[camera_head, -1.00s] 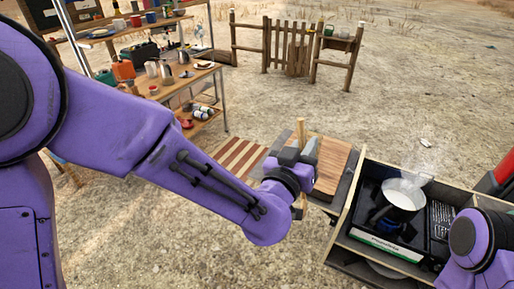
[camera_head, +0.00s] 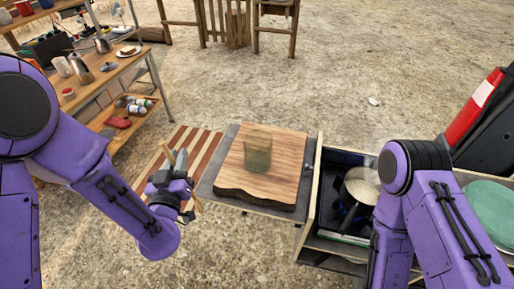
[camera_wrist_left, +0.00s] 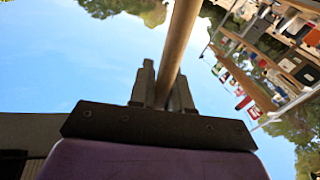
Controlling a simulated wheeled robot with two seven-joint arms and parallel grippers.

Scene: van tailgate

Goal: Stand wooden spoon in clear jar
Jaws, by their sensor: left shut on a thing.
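The wooden spoon (camera_wrist_left: 180,40) is a pale rod between the two fingers of my left gripper (camera_wrist_left: 162,92) in the left wrist view. In the head view my left gripper (camera_head: 178,172) is shut on the spoon, which is tilted beside the left edge of the wooden board. The spoon's far end is out of the wrist view. The clear jar (camera_head: 257,152) stands upright on the board, to the right of and apart from the gripper. My right arm comes in at the right, but its gripper is out of view.
The wooden board (camera_head: 290,190) lies on a dark shelf left of the drawer unit. A pot (camera_head: 362,186) sits on a stove in the drawer. A striped slatted table (camera_head: 200,142) stands behind my left gripper. A shelf rack with kettles (camera_head: 80,70) is at the upper left.

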